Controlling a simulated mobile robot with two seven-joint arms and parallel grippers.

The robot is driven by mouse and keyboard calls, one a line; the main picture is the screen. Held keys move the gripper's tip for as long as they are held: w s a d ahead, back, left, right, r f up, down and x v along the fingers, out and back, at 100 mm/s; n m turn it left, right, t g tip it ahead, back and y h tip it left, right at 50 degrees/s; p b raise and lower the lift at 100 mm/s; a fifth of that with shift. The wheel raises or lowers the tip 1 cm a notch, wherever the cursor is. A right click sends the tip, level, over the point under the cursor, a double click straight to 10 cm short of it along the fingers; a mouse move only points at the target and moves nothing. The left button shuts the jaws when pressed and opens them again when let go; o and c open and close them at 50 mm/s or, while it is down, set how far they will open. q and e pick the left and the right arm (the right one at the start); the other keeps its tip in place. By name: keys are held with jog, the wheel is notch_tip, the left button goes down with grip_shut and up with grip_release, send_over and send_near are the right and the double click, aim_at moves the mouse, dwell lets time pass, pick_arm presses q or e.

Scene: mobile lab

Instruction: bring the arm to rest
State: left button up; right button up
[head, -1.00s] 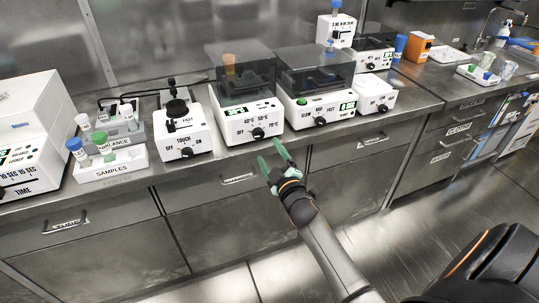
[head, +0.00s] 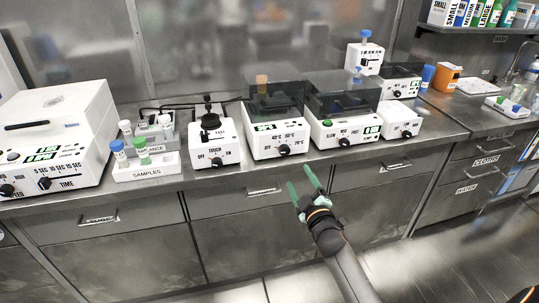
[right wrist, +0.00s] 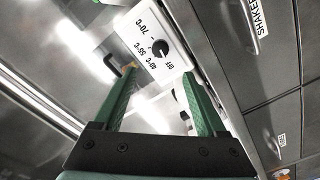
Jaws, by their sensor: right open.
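My right gripper (head: 304,188) is open, with two green fingers pointing up and away. It hangs in front of the bench's drawers, below the bench's front edge and apart from it. No object shows between its fingers. In the right wrist view the open green fingers (right wrist: 158,100) frame the white heater block's dial panel (right wrist: 153,45), marked 40, 55 and 70 °C, which lies beyond them. The same heater block (head: 277,141) stands on the bench in the head view. My left gripper is not in view.
The steel bench (head: 222,181) carries a samples rack (head: 148,172), a vortex mixer (head: 213,146), a shaker (head: 345,132) and a large white machine (head: 55,130) at left. Drawer handles (head: 264,192) stick out below. The floor (head: 440,260) at lower right is clear.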

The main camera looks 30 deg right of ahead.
jog(key=s+a+f+m+g+y+p, duration=0.2)
jog(key=s+a, duration=0.4)
jog(key=s, duration=0.3)
jog(key=s+a+f+m+g+y+p, duration=0.1)
jog(key=s+a+f+g+y+p, duration=0.1)
jog(key=s+a+f, duration=0.4)
jog(key=s+a+f+m+g+y+p, duration=0.2)
jog(key=s+a+f+g+p, duration=0.2)
jog(key=s+a, duration=0.3)
jog(key=s, duration=0.5)
jog(key=shift+s+m+g, duration=0.3)
dwell(1.0)
